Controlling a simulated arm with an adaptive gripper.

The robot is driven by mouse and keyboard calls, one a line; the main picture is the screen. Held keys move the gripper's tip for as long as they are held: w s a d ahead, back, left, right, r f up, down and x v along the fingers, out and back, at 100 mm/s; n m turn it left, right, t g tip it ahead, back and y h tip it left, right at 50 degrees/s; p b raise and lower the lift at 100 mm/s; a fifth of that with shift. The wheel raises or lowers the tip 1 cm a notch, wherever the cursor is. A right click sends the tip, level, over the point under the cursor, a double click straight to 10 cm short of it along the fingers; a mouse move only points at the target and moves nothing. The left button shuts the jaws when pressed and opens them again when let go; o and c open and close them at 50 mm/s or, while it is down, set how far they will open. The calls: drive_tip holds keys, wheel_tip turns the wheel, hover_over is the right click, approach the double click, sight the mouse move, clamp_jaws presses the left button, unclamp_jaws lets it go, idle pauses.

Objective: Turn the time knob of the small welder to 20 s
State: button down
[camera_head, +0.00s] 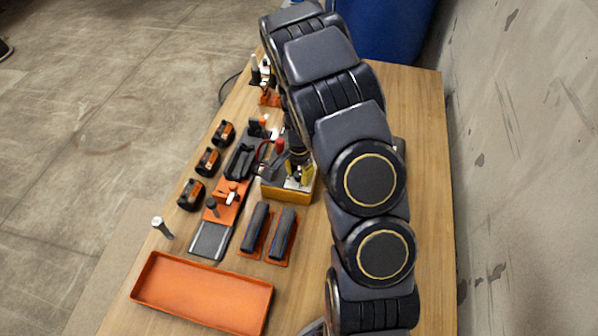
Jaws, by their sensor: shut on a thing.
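The small welder, a yellow-orange box (287,193) with a pale top, stands near the middle of the wooden table. My gripper (296,179) points down over the welder's top, with its yellow-marked fingers at the panel. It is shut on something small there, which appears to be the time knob. The fingers and my arm hide the knob, so its pointer and the time marks cannot be read. A red-topped part (279,147) stands just behind the welder, left of my gripper.
On the wooden table (425,150), an orange tray (160,301) lies at the front left. Two dark blocks on orange bases (282,234) lie in front of the welder. Several black clamps (190,194) and an orange fixture (223,213) are to the left.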

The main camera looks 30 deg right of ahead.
sight(299, 174)
drive_tip(key=c, duration=0.8)
unclamp_jaws()
wheel_tip(299, 174, up, 12)
